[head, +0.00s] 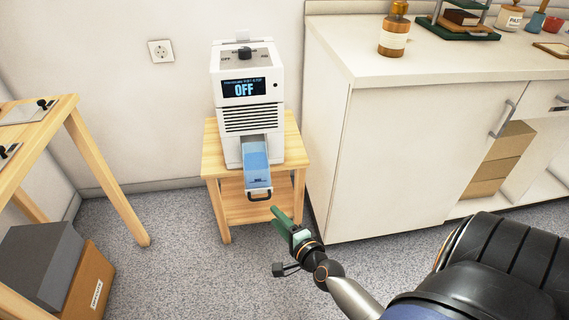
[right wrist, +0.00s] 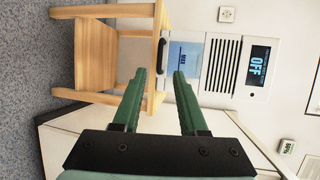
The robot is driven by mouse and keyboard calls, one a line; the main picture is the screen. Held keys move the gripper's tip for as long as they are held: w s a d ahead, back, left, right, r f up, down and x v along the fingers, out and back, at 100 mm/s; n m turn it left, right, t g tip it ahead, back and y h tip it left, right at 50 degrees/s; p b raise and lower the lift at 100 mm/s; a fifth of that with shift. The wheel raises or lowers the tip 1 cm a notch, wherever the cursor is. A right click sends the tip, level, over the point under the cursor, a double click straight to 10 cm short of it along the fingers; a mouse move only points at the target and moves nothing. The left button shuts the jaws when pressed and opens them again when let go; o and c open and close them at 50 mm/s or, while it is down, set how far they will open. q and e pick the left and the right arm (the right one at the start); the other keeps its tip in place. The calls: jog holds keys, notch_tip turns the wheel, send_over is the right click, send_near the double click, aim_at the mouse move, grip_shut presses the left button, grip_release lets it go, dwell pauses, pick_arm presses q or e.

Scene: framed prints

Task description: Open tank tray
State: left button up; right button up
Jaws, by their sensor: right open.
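The white machine (head: 246,100) stands on a small wooden table, and its dark display reads OFF. Its blue tank tray (head: 256,160) juts out of the lower front, with a dark handle (head: 259,195) at its front end. The tray (right wrist: 184,62) and handle (right wrist: 161,50) also show in the right wrist view. My right gripper (head: 280,214) has green fingers and is just in front of and below the handle, apart from it. In the right wrist view the fingers (right wrist: 159,74) are open with nothing between them. My left gripper is not in view.
The small wooden table (head: 290,150) stands against the wall. A white cabinet (head: 400,150) with bottles on top is close on its right. A wooden bench (head: 90,140) is at the left, with boxes (head: 45,270) below it. Grey floor in front is clear.

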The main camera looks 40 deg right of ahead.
jog(key=v, duration=0.3)
jog(key=shift+s, duration=0.25)
dwell(0.4)
